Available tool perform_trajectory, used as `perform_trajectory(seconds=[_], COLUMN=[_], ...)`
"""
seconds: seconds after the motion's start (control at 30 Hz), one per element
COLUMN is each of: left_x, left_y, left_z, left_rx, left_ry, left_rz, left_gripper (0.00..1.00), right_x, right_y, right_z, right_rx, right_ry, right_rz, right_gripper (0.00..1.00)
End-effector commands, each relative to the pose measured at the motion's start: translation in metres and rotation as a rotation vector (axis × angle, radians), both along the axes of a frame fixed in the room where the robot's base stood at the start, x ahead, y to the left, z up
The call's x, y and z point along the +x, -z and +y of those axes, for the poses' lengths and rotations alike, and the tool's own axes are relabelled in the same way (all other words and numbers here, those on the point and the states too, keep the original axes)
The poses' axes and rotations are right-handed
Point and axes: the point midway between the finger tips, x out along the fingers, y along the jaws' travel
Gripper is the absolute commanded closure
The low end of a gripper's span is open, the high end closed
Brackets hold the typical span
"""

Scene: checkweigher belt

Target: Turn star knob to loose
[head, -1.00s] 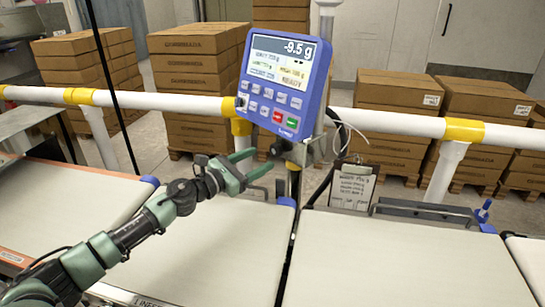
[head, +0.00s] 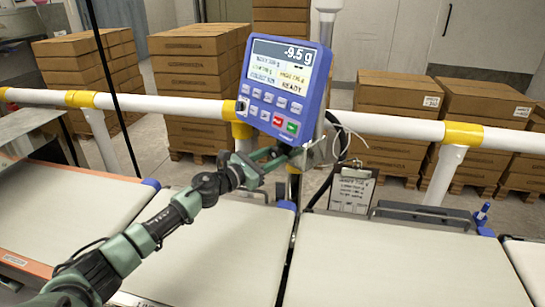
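The blue weighing display (head: 284,85) reads -9.5 g and stands on a post behind the belts. The bracket (head: 318,152) is at its lower right edge. The dark star knob showed beside this bracket earlier; now my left gripper (head: 281,154) covers that spot and the knob is hidden. My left fingers point right, up against the place of the knob, just under the display. They look close together, but I cannot tell whether they are closed on the knob. My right gripper is not in view.
A white rail (head: 390,124) with yellow joints runs behind the belts. A clipboard (head: 352,190) hangs right of the post. Pale belts lie left (head: 70,205) and right (head: 400,255), clear on top. Stacked cartons (head: 195,85) stand beyond the rail.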

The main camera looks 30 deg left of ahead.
Motion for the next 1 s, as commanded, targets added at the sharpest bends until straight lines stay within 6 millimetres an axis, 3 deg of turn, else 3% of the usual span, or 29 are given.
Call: perform_trajectory(seconds=[0.47,1.0], left_x=[0.0,0.0], left_y=[-0.001,-0.002], left_z=[0.0,-0.001], left_rx=[-0.132,-0.598], left_ry=[0.0,-0.001], left_rz=[0.048,0.211], left_gripper=[1.0,1.0], right_x=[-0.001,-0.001], right_y=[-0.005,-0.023], right_z=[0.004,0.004], right_rx=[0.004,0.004], right_ry=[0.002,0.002], right_rz=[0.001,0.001], right_gripper=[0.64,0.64])
